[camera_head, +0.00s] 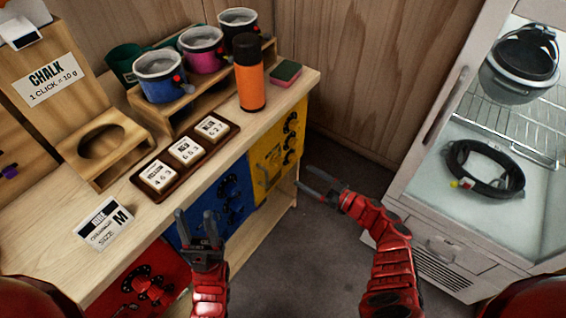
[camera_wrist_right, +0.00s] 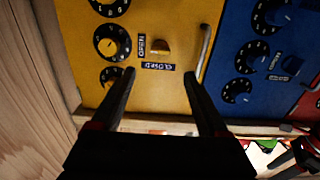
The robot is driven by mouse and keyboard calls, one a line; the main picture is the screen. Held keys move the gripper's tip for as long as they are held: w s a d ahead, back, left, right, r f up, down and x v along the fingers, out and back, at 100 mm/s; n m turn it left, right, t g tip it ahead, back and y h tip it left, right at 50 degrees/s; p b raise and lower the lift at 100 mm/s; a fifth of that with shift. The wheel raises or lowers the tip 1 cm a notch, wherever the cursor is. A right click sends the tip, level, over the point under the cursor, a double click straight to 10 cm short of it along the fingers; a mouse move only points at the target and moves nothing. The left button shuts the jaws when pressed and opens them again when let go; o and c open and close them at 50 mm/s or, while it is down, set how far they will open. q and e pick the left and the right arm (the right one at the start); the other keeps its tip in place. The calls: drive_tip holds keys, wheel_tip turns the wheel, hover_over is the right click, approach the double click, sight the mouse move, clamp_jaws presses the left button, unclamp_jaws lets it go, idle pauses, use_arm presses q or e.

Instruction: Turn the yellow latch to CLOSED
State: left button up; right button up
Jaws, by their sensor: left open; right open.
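The yellow cabinet door (camera_head: 270,160) is at the right end of the wooden bench in the head view. In the right wrist view the yellow latch (camera_wrist_right: 160,46) sits on the yellow door between a vertical OPEN label (camera_wrist_right: 141,45) and an upside-down CLOSED label (camera_wrist_right: 158,66). I cannot tell for sure which label it points to. My right gripper (camera_head: 305,177) is open and empty, in front of the yellow door and apart from it; its fingers also show in the wrist view (camera_wrist_right: 159,74). My left gripper (camera_head: 197,214) is open and empty in front of the blue door.
Black dials (camera_wrist_right: 112,42) and a metal handle (camera_wrist_right: 204,52) flank the latch. A blue door (camera_head: 218,205) and red door (camera_head: 140,285) adjoin. An orange bottle (camera_head: 250,85) and mugs stand on the bench. A white cabinet (camera_head: 440,190) stands right, with clear floor between.

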sight(275, 159)
drive_tip(key=b+x, duration=0.1)
drive_tip(key=x, duration=0.9)
drive_tip(key=shift+b, duration=0.4)
clamp_jaws()
